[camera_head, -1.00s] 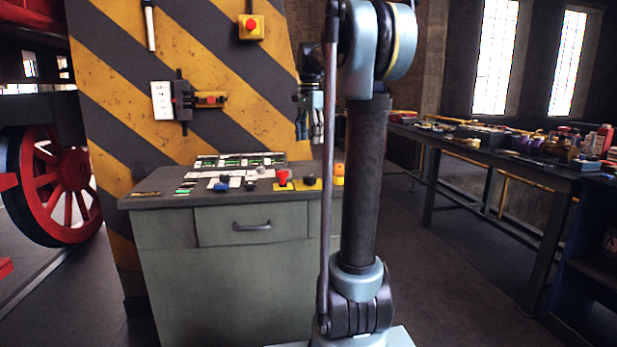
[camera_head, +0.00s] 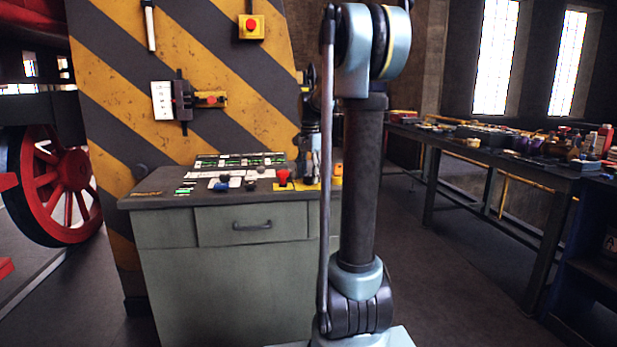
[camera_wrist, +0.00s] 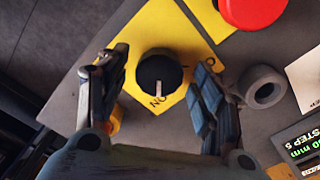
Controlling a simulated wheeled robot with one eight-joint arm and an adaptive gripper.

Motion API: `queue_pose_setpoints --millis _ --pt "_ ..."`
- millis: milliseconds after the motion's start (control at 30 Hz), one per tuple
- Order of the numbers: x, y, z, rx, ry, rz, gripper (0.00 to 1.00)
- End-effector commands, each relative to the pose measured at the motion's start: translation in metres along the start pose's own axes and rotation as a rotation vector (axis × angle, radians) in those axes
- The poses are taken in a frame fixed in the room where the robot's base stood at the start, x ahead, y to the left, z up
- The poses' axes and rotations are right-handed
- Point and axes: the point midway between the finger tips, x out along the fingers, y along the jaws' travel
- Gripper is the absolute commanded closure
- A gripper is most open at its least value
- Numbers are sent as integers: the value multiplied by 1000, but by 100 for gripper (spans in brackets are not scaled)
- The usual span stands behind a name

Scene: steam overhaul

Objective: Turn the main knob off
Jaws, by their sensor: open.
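The black main knob (camera_wrist: 160,72) sits on a yellow diamond-shaped plate on the desk top. A white pointer mark on it aims toward the bottom of the wrist view, close to dark letters that look like an upside-down "ON". My gripper (camera_wrist: 160,66) is open, with one finger left and one right of the knob; no clear contact shows. In the head view my gripper (camera_head: 311,172) points down low over the right part of the desk and hides the knob.
A grey ring (camera_wrist: 262,88) and a display panel (camera_wrist: 304,140) lie right of the right finger. The grey desk (camera_head: 160,200) stands against a striped wall (camera_head: 115,100).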

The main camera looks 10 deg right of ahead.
Motion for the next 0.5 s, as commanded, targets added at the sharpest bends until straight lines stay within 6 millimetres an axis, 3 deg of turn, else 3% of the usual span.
queue_pose_setpoints --millis 267,467,500 --pt "2 0 0 0 0 0 39" --pt "1 0 0 0 0 0 80" --pt "1 0 0 0 0 0 83"
